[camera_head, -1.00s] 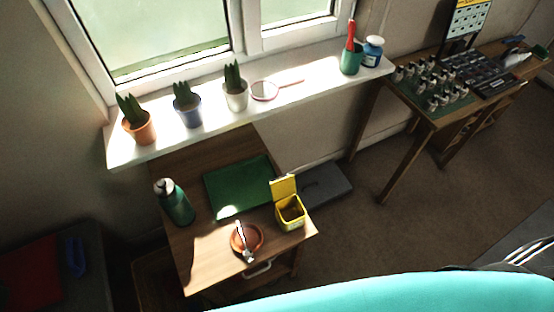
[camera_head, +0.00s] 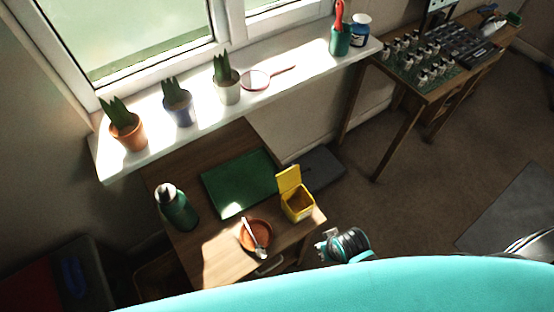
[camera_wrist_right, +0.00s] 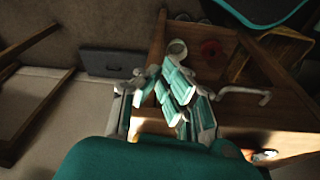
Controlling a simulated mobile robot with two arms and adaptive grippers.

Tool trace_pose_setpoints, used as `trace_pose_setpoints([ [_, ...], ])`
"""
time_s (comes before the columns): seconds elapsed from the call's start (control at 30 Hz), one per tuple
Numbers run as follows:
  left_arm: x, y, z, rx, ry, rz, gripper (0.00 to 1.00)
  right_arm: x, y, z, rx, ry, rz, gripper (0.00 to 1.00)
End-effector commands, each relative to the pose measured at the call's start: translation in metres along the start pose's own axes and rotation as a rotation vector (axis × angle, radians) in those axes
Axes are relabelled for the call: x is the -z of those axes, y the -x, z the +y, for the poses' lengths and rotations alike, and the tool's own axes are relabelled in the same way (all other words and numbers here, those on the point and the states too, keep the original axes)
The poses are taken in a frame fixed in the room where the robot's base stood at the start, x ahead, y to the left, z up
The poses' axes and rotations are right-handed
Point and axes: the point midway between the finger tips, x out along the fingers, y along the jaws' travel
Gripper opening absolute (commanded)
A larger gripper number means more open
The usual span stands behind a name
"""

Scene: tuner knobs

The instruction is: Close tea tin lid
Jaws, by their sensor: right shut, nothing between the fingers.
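The yellow tea tin (camera_head: 298,208) stands on the front right corner of the small wooden desk in the head view. Its hinged lid (camera_head: 288,179) stands up, open, at the back of the tin. My right gripper (camera_head: 322,246) is just off the desk's right front corner, in front of the tin and apart from it. In the right wrist view its fingers (camera_wrist_right: 177,88) are together and empty, with the desk front and a drawer handle behind them. I cannot clearly make out the tin in that view. My left gripper is not in view.
A terracotta saucer (camera_head: 256,235) with a spoon-like tool lies left of the tin. A green mat (camera_head: 238,182) and a green bottle (camera_head: 176,208) are on the desk. Potted plants (camera_head: 178,102) line the windowsill. A drawer handle (camera_wrist_right: 246,92) sticks out from the desk front.

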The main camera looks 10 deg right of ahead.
Motion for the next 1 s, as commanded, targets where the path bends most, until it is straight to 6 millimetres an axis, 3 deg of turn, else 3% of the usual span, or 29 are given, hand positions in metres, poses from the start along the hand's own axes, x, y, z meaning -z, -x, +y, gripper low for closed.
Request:
trace_pose_setpoints([
  [0.2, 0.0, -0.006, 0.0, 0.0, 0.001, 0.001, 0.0, 0.056, 0.071, -0.018, 0.049, 0.01, 0.07, 0.0],
  [0.3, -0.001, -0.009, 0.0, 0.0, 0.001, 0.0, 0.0, 0.091, 0.107, -0.041, 0.11, 0.038, 0.114, 0.0],
  [0.4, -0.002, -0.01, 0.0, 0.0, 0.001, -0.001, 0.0, 0.117, 0.126, -0.064, 0.169, 0.073, 0.13, 0.0],
  [0.73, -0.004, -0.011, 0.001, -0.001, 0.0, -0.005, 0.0, 0.189, 0.147, -0.122, 0.276, 0.215, 0.112, 0.0],
  [0.87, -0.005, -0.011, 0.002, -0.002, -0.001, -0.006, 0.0, 0.218, 0.145, -0.128, 0.258, 0.256, 0.063, 0.0],
  [1.0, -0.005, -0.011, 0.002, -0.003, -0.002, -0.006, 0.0, 0.251, 0.143, -0.115, 0.195, 0.257, 0.006, 0.0],
])
